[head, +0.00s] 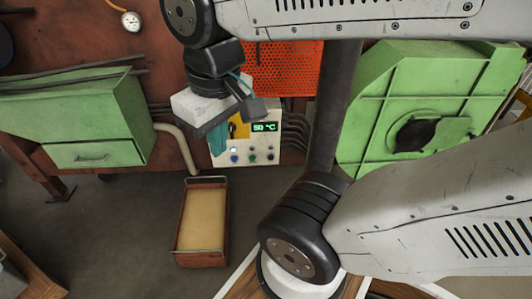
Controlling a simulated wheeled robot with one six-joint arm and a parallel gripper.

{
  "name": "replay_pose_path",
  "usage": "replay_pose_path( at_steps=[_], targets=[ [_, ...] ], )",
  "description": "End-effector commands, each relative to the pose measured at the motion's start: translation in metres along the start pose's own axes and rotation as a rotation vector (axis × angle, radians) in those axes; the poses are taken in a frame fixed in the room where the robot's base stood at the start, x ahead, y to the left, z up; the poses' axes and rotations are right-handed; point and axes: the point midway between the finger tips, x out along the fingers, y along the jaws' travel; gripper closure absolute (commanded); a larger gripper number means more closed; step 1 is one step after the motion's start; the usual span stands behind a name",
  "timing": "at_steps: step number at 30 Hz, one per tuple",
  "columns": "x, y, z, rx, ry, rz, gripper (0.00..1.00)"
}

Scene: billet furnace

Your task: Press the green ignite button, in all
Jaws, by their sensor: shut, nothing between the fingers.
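A pale control box (271,141) stands against the wall at the centre, with a lit green display (264,127) reading 50 °C. Small buttons and knobs sit in rows below the display. One at the lower left (234,158) looks blue; they are too small for me to tell surely which is the green ignite button. My gripper (246,112) is shut and empty. It shows in front of the box's upper left part and hides some of it. I cannot tell whether it touches the box.
An open brown box with a tan inside (201,220) stands on the floor below. A green cabinet with a drawer (95,152) is at the left and a large green furnace housing (365,135) at the right. An orange perforated panel (290,68) is behind.

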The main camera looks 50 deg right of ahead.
Motion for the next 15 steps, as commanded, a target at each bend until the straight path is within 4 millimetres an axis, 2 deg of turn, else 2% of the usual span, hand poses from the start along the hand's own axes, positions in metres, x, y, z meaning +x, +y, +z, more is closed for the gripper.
replay_pose_path(
  at_steps=[12, 15],
  targets=[
    [0.0000, 0.0001, -0.0004, 0.000, 0.001, 0.000, 1.00],
    [0.0019, 0.0034, -0.0091, 0.009, 0.007, 0.007, 1.00]
  ],
)
